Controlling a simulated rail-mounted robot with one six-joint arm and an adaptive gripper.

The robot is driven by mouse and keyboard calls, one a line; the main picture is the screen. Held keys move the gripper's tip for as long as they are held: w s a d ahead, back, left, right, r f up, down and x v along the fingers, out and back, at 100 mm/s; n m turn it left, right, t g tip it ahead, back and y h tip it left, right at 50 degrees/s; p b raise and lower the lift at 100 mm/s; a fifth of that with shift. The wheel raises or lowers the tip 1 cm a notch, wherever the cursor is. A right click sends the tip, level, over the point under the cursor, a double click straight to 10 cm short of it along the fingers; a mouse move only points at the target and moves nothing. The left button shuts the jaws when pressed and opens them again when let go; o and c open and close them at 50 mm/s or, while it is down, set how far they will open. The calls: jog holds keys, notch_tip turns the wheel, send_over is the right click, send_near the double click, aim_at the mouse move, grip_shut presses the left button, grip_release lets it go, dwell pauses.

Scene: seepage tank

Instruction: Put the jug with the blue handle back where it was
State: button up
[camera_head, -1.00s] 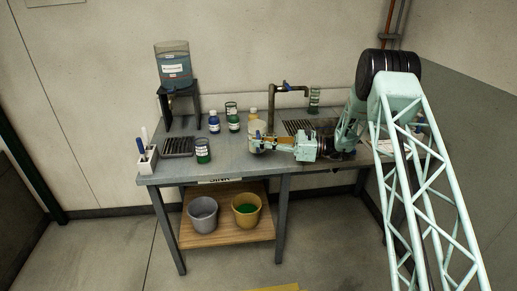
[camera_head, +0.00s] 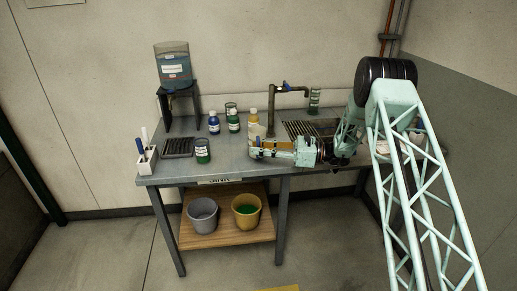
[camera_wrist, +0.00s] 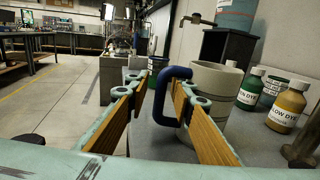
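The jug (camera_wrist: 215,88) is a pale cylinder with a blue handle (camera_wrist: 158,100). In the wrist view it stands upright just beyond my fingers, its handle facing me. My gripper (camera_wrist: 165,90) is open, with wood-coloured pads on either side of the handle. A gap shows between the left finger and the handle; the right finger overlaps the handle's lower end, and I cannot tell if they touch. In the head view the jug (camera_head: 257,131) is at the middle of the table (camera_head: 228,163), partly hidden by my gripper (camera_head: 256,148).
A yellow dye bottle (camera_wrist: 289,105) and a green dye bottle (camera_wrist: 249,90) stand close right of the jug. A tap (camera_head: 272,108) rises behind.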

jog(key=shift+d+f, duration=0.1)
dwell(0.3)
jog(key=s+d+p, duration=0.1)
jog(key=d+p, duration=0.1)
jog(key=d, duration=1.1)
jog(key=shift+s+d, duration=0.15)
jog(key=shift+d, duration=0.15)
dwell(0.6)
